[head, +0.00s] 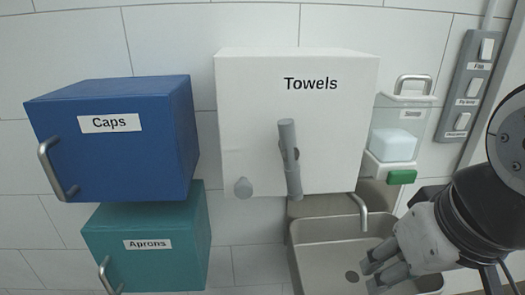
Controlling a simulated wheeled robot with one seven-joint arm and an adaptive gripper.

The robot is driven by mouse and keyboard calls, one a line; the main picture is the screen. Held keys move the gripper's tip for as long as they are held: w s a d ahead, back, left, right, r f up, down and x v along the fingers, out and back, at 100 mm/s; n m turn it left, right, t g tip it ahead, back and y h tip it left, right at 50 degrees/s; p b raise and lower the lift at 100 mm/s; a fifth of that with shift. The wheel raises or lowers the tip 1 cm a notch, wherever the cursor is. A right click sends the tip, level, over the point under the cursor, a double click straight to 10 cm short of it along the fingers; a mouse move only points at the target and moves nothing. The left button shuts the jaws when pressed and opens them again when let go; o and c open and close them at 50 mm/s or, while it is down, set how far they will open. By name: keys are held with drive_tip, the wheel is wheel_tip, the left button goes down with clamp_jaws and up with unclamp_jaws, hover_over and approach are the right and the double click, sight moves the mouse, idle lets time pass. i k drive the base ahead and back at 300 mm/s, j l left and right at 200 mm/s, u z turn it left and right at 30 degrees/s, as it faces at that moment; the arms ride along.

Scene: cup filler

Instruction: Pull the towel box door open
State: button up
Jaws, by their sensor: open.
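The white towel box (250,110), marked "Towels", is mounted on the tiled wall in the middle of the head view. Its front looks closed. A grey upright handle (288,135) stands out from the front, right of centre and reaching down to the lower edge. My gripper (370,273) is at the lower right, over the sink, below and right of the box and apart from the handle. It is open, with nothing seen between its fingers.
A steel sink (325,232) with a tap (361,212) lies below the box. A soap dispenser (394,145) and a switch panel (468,85) are on the right. A blue Caps box (150,150) and a teal Aprons box (185,240) stand left, with handles sticking out.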

sight(329, 98)
drive_tip(key=k+j, duration=0.75)
drive_tip(key=j, duration=0.2)
